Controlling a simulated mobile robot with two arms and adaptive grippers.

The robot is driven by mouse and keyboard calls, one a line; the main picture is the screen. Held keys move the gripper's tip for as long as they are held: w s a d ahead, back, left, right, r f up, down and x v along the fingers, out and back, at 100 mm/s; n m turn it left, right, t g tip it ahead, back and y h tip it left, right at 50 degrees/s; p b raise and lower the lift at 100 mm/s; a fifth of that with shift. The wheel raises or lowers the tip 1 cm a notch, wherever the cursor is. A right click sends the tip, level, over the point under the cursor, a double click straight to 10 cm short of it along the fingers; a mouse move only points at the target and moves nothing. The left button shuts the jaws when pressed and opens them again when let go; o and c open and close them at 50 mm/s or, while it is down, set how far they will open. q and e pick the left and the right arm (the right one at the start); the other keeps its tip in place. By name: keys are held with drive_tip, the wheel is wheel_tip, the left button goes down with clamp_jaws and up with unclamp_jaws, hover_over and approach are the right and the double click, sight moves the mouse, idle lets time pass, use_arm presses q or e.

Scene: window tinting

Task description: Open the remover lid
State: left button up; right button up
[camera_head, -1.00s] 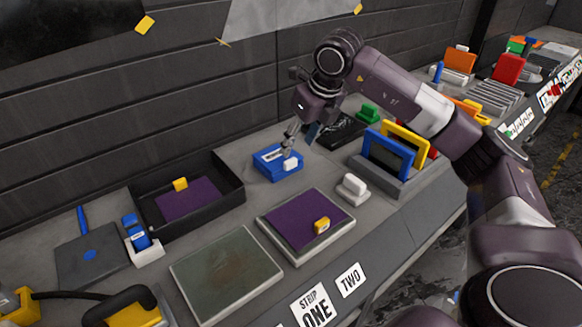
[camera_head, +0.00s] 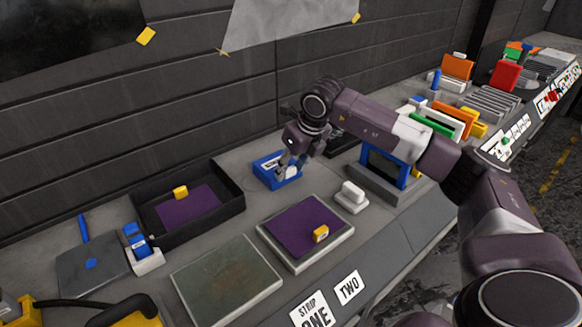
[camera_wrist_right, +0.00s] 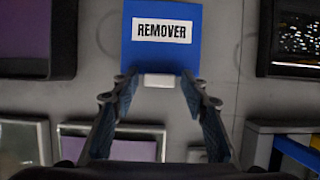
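The remover box (camera_head: 264,172) is blue, with a white label. It stands upright on the bench in the head view, partly hidden by my right gripper. In the right wrist view the box (camera_wrist_right: 160,57) shows the word REMOVER, and a white tab (camera_wrist_right: 159,80) sticks out at its near edge. The lid looks closed. My right gripper (camera_head: 289,163) is at the box's near right side. In the wrist view its fingers (camera_wrist_right: 158,88) are apart, one on each side of the white tab, with a gap to each side. My left gripper is not in view.
A black tray (camera_head: 236,207) with a purple sheet stands left of the box. A grey pad with a purple sheet (camera_head: 300,232) and a white block (camera_head: 351,196) lie in front. A rack with a blue frame (camera_head: 383,169) stands right. A wall rises behind.

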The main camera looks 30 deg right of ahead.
clamp_jaws()
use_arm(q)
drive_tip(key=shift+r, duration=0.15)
use_arm(e)
drive_tip(key=shift+r, duration=0.15)
